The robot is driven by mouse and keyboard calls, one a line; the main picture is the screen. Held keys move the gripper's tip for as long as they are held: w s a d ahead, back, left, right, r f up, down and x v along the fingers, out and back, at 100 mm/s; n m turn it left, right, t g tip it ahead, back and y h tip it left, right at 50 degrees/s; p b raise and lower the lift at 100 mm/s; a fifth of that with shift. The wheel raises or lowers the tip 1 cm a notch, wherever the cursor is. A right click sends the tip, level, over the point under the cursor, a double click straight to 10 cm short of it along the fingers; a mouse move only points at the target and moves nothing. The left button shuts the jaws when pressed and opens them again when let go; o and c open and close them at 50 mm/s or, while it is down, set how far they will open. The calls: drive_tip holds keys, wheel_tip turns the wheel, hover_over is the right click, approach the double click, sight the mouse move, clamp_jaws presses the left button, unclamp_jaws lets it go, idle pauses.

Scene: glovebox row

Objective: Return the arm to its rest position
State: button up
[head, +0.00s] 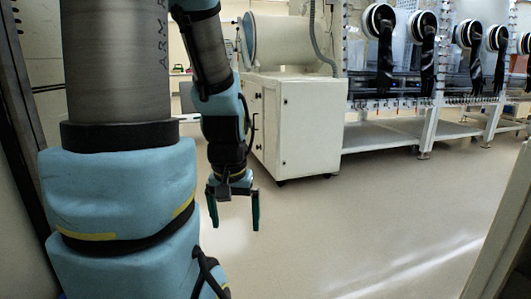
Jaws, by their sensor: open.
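My gripper (233,212) hangs at the end of my blue-and-grey arm, in the middle left of the head view. It points down at the floor. Its two dark green fingers are apart, with nothing between them. My arm reaches down from the top of the view, beside my larger blue and grey links at the left. The gripper is in front of the bare floor, apart from the cabinet behind it.
A white wheeled cabinet (310,128) with a large drum (285,42) stands behind my gripper. A row of gloveboxes (400,55) with black gloves runs along the back right. The beige floor (350,225) is clear. A pale edge (503,225) stands at the right.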

wheel_tip(320, 180, up, 30)
drive_tip(key=p, duration=2.7)
drive_tip(key=shift+f, duration=0.15)
